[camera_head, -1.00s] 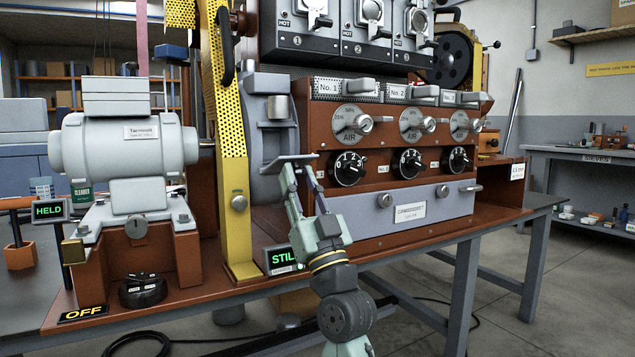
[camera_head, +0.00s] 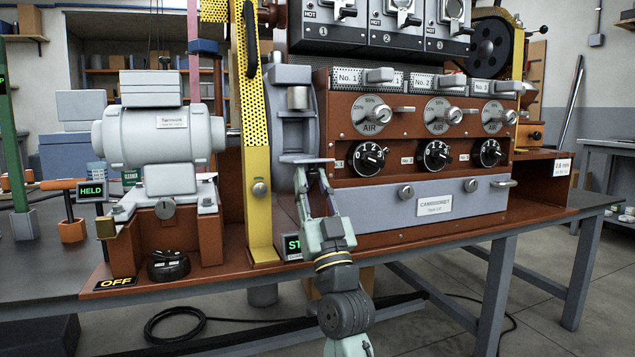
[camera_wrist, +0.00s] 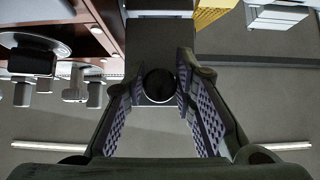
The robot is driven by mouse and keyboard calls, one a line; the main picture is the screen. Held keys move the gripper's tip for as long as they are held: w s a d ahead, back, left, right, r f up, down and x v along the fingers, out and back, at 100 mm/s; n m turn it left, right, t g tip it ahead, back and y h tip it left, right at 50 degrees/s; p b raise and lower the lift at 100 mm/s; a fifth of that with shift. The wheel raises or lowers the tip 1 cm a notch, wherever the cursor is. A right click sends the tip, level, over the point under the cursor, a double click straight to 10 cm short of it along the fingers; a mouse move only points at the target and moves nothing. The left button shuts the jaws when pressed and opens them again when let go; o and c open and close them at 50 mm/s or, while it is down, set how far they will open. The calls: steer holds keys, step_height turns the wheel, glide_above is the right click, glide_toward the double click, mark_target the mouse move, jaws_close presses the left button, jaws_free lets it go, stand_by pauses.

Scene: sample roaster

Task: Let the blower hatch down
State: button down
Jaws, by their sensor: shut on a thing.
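The blower is a grey housing (camera_head: 292,128) behind the yellow belt guard. Its hatch, a flat grey plate (camera_head: 307,161), juts out roughly level from the front of the housing. My gripper (camera_head: 316,177) reaches up from below and in front, at the underside of the plate. In the wrist view the plate (camera_wrist: 150,118) lies between and beyond the fingers, with a round black knob (camera_wrist: 159,86) on it. My gripper (camera_wrist: 160,90) is shut on this knob, a finger on each side. The fingers partly hide the hatch in the head view.
The roaster's red panel with dials (camera_head: 437,157) and its grey drawer (camera_head: 430,202) stand close to the right. The yellow perforated guard (camera_head: 258,150) and motor (camera_head: 160,140) stand left. A lit sign (camera_head: 292,246), partly covered by my arm, stands below the housing.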

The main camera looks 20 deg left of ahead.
steer(key=shift+w+a+f, duration=0.25)
steer(key=shift+a+f, duration=0.05)
steer(key=shift+f, duration=0.05)
steer(key=c, duration=1.6)
jaws_free()
steer(key=shift+o, duration=1.4)
steer(key=shift+s+d+r, duration=0.1)
steer(key=shift+d+r, duration=0.05)
steer(key=shift+r, duration=0.1)
step_height(320, 180, up, 10)
steer(key=shift+f, duration=0.1)
